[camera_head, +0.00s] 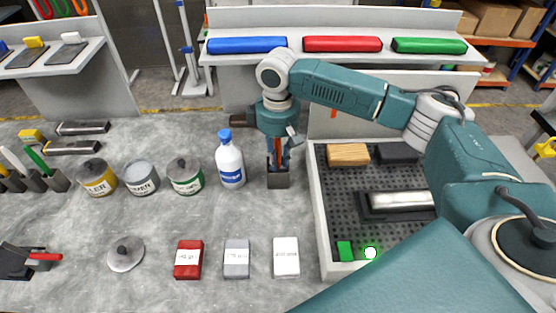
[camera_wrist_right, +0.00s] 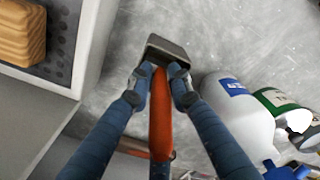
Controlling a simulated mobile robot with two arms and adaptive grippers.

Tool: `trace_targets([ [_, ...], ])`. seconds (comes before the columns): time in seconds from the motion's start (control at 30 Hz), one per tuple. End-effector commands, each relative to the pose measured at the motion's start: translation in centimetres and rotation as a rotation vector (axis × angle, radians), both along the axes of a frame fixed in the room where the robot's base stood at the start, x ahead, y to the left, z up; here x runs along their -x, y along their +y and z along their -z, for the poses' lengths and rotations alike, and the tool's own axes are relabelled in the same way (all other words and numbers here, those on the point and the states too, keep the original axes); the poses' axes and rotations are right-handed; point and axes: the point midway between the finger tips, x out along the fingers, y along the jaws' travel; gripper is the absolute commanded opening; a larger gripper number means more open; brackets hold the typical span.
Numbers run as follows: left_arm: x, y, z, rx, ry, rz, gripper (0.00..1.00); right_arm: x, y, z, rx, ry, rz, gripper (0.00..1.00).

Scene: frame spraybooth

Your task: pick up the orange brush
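The orange brush (camera_wrist_right: 159,118) stands with its handle up in a dark grey holder block (camera_head: 278,180) on the grey bench; the holder also shows in the right wrist view (camera_wrist_right: 165,48). My right gripper (camera_head: 278,163) reaches down over the holder from above. In the right wrist view its blue fingers (camera_wrist_right: 162,92) close in on both sides of the orange handle and appear to touch it near the holder. The brush's lower end is hidden in the holder. My left gripper is not in view.
A white bottle with a blue cap (camera_head: 230,160) stands close left of the holder, with several cans (camera_head: 185,176) beyond it. A white-rimmed tray (camera_head: 318,205) lies to the right. Small boxes (camera_head: 237,258) lie in front. A shelf with coloured rolls (camera_head: 342,44) stands behind.

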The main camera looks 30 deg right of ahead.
Motion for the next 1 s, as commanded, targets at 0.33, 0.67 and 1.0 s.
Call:
trace_targets([
  [0.33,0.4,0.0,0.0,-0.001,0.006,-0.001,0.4,0.0,0.0,0.4,0.0,-0.001,-0.001,0.05],
  [0.67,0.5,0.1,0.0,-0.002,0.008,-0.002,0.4,0.0,0.1,0.3,0.0,-0.001,-0.001,0.0],
  [1.0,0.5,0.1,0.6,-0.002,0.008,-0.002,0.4,-0.1,0.1,-2.2,-0.001,-0.005,-0.001,0.0],
])
